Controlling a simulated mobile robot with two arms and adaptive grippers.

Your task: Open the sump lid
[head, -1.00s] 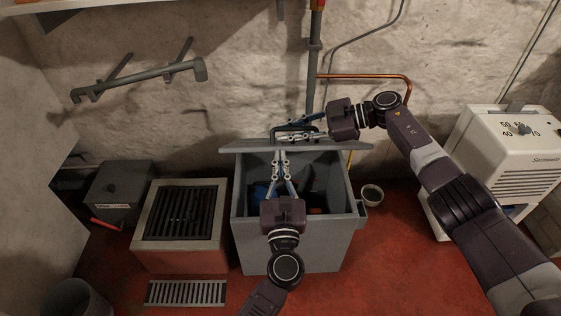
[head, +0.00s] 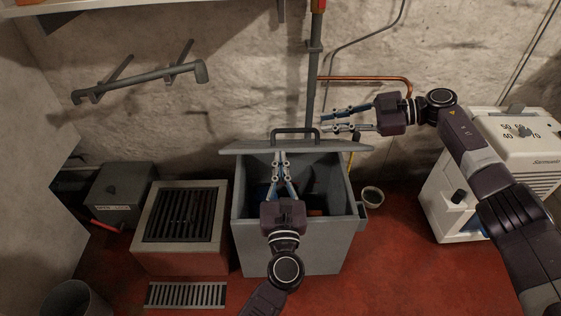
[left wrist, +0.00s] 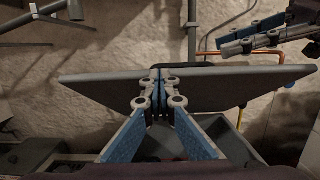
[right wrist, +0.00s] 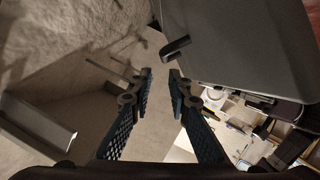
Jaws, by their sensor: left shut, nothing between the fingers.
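The sump is a grey box (head: 290,245) in the middle of the head view, open at the top. Its grey lid (head: 330,147) is raised and tilted at the back of the box, with a dark bar handle (head: 295,131) on it. The lid spans the left wrist view (left wrist: 95,92) and shows large in the right wrist view (right wrist: 245,40), its handle (right wrist: 176,47) beside the fingers. My left gripper (head: 279,155) is shut and empty over the opening, its tips at the lid's near side; contact is unclear. My right gripper (head: 323,124) is open and empty, right of the handle.
A grated block (head: 145,250) and a dark grey box (head: 122,190) stand left of the sump. A small white pot (head: 372,195) and a white dehumidifier (head: 515,145) stand to the right. A vertical pipe (head: 311,90) and a copper pipe (head: 370,77) run along the wall behind.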

